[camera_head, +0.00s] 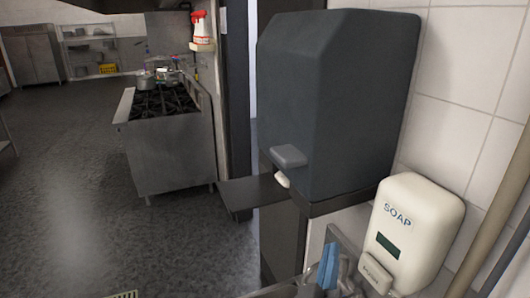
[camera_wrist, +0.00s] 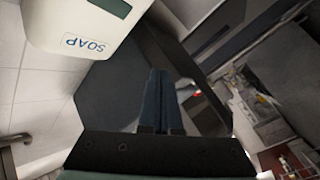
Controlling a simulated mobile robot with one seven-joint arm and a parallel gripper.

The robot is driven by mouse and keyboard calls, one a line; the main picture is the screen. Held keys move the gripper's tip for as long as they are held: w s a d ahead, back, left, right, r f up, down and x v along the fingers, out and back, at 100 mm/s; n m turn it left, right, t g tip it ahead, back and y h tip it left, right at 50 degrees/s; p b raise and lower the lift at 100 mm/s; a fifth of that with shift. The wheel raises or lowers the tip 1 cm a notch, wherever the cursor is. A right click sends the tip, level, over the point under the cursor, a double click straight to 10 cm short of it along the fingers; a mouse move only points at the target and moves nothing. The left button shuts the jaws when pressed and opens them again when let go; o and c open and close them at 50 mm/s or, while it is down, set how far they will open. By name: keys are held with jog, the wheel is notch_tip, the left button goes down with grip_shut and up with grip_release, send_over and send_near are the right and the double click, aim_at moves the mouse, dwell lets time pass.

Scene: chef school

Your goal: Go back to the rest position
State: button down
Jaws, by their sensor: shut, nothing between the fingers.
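My gripper (camera_wrist: 159,76) shows in the wrist view, its two dark blue fingers side by side and shut, with nothing between them. It points toward a dark, box-shaped dispenser (camera_wrist: 105,95) on the wall. In the wrist view, a white soap dispenser (camera_wrist: 85,28) is at the upper left, apart from the fingers. In the head view, a small blue and grey shape (camera_head: 328,266) is at the bottom edge; I cannot tell whether it is part of my arm.
In the head view, the dark dispenser (camera_head: 335,100) and the soap dispenser (camera_head: 416,225) are on the tiled wall at right. A dark flat shelf (camera_head: 250,192) juts out at left of the dispenser. A steel stove (camera_head: 172,150) stands farther back. The floor (camera_head: 75,200) at left is open.

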jog(key=s+a+r+m+t+y, duration=0.1)
jog(key=a+r+m+t, duration=0.15)
jog(key=r, duration=0.95)
jog(key=s+a+r+m+t+y, duration=0.1)
jog(key=s+a+r+t, duration=0.2)
jog(key=r, duration=0.9)
jog(key=s+a+r+t+y, duration=0.2)
jog(key=s+a+r, duration=0.1)
jog(key=r, duration=0.4)
jog(key=s+a+r+t+y+b, duration=0.1)
jog(key=s+a+r+t+y, duration=0.1)
jog(key=s+a+r+y, duration=0.1)
notch_tip(320, 180, up, 4)
jog(key=s+a, duration=0.1)
jog(key=s, duration=0.1)
jog(key=shift+s+a+f+t, duration=0.15)
jog(key=shift+s+a+t, duration=0.15)
jog(key=shift+s+t, duration=0.1)
jog(key=shift+d+f, duration=0.1)
